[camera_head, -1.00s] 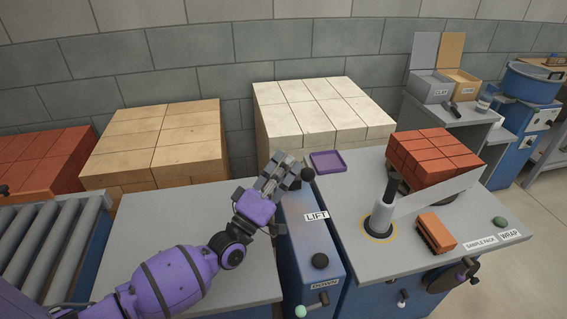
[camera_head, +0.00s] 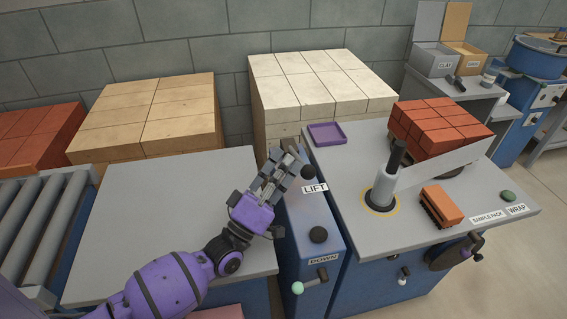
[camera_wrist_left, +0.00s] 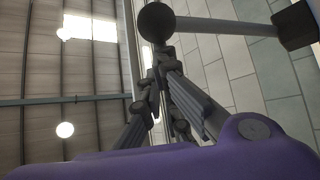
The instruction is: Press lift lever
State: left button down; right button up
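The lift lever's black ball knob (camera_head: 308,172) stands just above the LIFT label on the narrow blue lever box (camera_head: 312,222) in the head view. My left gripper (camera_head: 286,164) is beside the knob, on its left, with fingers close together and nothing visible between them. In the left wrist view, the fingertips (camera_wrist_left: 157,68) converge just below the ball knob (camera_wrist_left: 155,22) and its grey rod (camera_wrist_left: 218,27); whether they touch it is unclear. A second black knob (camera_head: 319,235) is near the DOWN label. My right gripper is out of view.
A green-tipped lever (camera_head: 298,288) is at the box's front. The left grey table (camera_head: 150,215) is bare. Brick stacks (camera_head: 320,85) stand behind.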

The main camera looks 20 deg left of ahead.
pick_arm(q)
notch_tip(320, 180, up, 10)
dwell(0.5)
dwell(0.6)
